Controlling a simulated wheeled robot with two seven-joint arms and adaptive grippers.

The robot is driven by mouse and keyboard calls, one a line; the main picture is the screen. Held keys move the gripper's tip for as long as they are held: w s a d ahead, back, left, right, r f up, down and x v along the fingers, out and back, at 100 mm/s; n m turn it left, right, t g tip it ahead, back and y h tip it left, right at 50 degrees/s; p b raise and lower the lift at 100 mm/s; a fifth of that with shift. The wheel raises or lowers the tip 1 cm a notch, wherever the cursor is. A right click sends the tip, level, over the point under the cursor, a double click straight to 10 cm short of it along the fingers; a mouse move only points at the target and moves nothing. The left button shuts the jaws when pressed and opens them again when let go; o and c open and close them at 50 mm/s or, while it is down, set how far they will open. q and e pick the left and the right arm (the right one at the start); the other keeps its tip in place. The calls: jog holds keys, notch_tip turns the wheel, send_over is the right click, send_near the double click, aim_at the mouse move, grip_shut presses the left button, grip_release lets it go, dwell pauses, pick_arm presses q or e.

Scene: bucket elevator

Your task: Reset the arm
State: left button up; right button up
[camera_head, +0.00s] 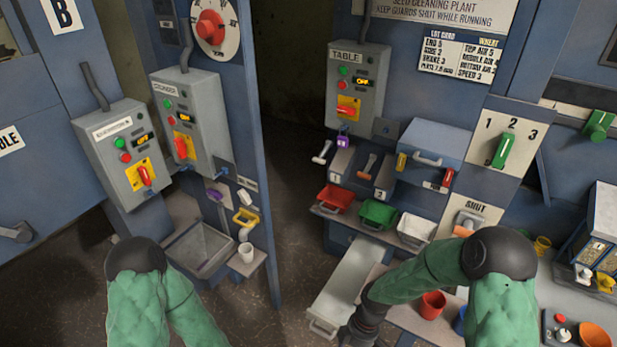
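My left arm (135,290), in a green padded sleeve with a dark elbow joint, rises at the bottom left and bends back down out of the picture. Its gripper is outside the frame. My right arm (430,275), also green, bends at a dark elbow joint at the lower right and reaches left and down. Its dark wrist end (362,322) is at the bottom edge, beside the pale metal chute. The fingertips of the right gripper cannot be made out, nor whether it holds anything.
Red (335,198), green (378,213) and white (415,230) bins stand in a row on the machine. A pale chute (350,280) slopes down below them. A red cup (432,304) stands by my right forearm. A white cup (246,252) stands on a left ledge. Dark floor shows between the machines.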

pick_arm(q)
notch_tip(320, 180, down, 2)
jog(key=shift+f+b, duration=0.15)
jog(key=shift+b, duration=0.85)
pick_arm(e)
jog(key=s+a+f+m+t+y, duration=0.1)
jog(key=s+f+m, duration=0.7)
jog(key=m, duration=1)
notch_tip(320, 180, down, 3)
jog(key=shift+s+a+f+t+y, duration=0.2)
jog(key=shift+s+a+t+y, duration=0.15)
jog(key=shift+t, duration=0.55)
pick_arm(q)
jog(key=shift+c, duration=0.3)
pick_arm(e)
jog(key=shift+w, duration=0.15)
jog(key=shift+c, duration=0.3)
